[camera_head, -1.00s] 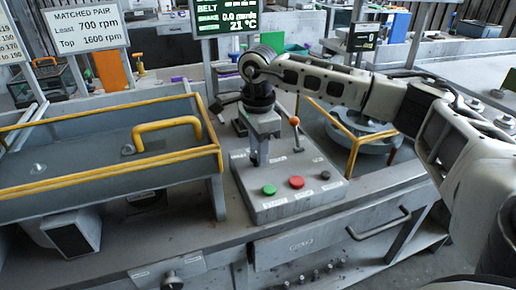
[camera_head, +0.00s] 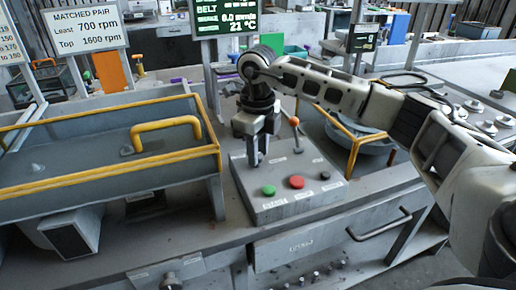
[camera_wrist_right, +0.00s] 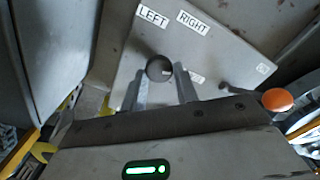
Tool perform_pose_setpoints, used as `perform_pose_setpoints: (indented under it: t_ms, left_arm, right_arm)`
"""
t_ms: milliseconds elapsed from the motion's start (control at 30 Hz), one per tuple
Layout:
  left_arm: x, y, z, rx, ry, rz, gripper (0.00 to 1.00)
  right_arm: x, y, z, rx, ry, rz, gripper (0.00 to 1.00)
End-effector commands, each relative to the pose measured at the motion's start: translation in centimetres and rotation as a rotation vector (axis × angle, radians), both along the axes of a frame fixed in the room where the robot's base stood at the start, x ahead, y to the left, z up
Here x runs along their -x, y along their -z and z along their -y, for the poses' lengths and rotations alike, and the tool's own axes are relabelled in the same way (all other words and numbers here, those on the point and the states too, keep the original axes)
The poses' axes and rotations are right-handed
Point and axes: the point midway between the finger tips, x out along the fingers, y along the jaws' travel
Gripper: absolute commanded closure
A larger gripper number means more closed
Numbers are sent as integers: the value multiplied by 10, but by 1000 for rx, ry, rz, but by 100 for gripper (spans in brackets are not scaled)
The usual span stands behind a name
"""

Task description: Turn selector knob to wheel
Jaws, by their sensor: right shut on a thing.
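My right gripper (camera_head: 256,163) points straight down onto the back left of the grey control box (camera_head: 310,199). Its jaws are shut on the selector knob. In the right wrist view the round dark knob (camera_wrist_right: 159,68) lies between the fingertips of the right gripper (camera_wrist_right: 160,75). Labels LEFT (camera_wrist_right: 153,16) and RIGHT (camera_wrist_right: 194,21) are on the panel beyond it. Another small label near the fingers is partly covered, and no WHEEL label can be read. Fingers hide the knob in the head view, and its pointer direction cannot be told. My left gripper is not in view.
An orange-tipped lever (camera_head: 295,121) stands close right of the gripper. A green button (camera_head: 268,190), a red button (camera_head: 297,182) and a small black knob (camera_head: 325,175) are on the box. A yellow-railed trough (camera_head: 100,165) is left; a yellow-railed round unit (camera_head: 375,145) is right.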

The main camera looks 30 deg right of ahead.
Motion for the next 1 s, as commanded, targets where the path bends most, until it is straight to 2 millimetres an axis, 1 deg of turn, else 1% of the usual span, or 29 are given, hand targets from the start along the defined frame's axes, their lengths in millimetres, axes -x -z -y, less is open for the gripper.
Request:
perform_pose_setpoints:
  t_ms: [200,500,700,1000]
  left_arm:
    - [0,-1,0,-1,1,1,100]
    - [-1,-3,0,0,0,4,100]
    - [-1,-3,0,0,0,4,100]
    - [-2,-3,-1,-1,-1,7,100]
  right_arm:
    - [-1,-2,0,-1,187,6,93]
    - [-1,-2,-1,0,364,6,93]
    - [-1,-3,-1,1,422,7,93]
    - [-1,-3,-1,-1,444,7,93]
